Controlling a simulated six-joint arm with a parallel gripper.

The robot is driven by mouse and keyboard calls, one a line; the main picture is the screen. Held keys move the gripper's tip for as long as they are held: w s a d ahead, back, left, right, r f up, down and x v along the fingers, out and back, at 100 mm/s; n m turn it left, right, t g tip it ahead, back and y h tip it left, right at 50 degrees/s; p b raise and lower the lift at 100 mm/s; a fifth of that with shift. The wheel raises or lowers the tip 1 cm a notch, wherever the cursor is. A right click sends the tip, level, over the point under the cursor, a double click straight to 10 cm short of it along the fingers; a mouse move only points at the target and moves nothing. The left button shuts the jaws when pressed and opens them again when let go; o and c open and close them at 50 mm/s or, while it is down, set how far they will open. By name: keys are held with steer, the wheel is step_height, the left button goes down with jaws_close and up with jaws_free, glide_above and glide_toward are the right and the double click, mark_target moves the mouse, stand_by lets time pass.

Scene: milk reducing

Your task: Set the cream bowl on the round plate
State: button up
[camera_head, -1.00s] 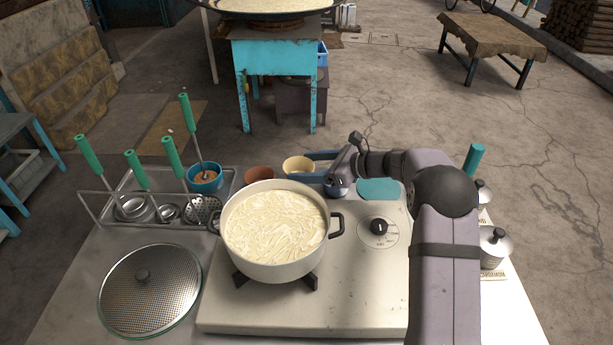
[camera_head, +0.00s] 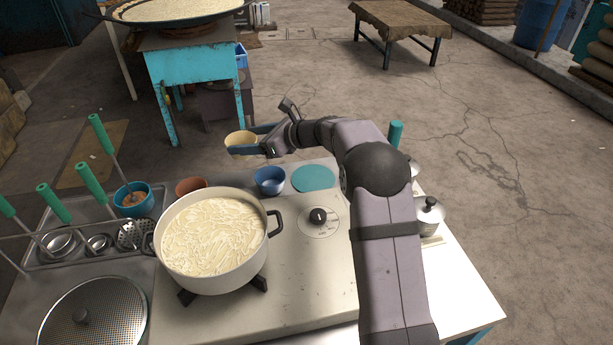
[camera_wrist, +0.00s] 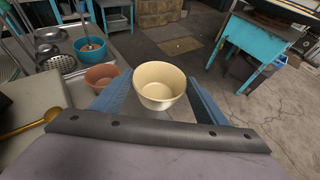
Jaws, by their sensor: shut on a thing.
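The cream bowl (camera_head: 240,143) is held upright in my gripper (camera_head: 250,140), raised above the far edge of the counter. In the wrist view the cream bowl (camera_wrist: 160,85) sits between the two blue fingers (camera_wrist: 158,96), and it looks empty. The round plate (camera_head: 313,178) is a flat teal disc at the back right of the stove top, to the right of and below the bowl. Nothing lies on the plate.
A blue bowl (camera_head: 270,180) stands just left of the plate. A brown bowl (camera_head: 190,186) and a large pot (camera_head: 214,240) of white food are further left. A teal bowl (camera_head: 134,198) holds a ladle. Lidded metal containers (camera_head: 428,215) stand at the right.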

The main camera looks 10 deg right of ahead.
steer(key=w+d+m+t+h, duration=0.2)
steer(key=d+m+t+h, duration=0.15)
steer(key=d, duration=0.25)
steer(key=r+m+t+h+b, duration=0.2)
steer(key=m+h+b, duration=0.5)
steer(key=b, duration=0.1)
glide_above(315, 184)
steer(key=shift+f, duration=0.25)
steer(key=shift+f, duration=0.1)
steer(key=shift+f+b, duration=1.8)
steer(key=shift+f, duration=3.05)
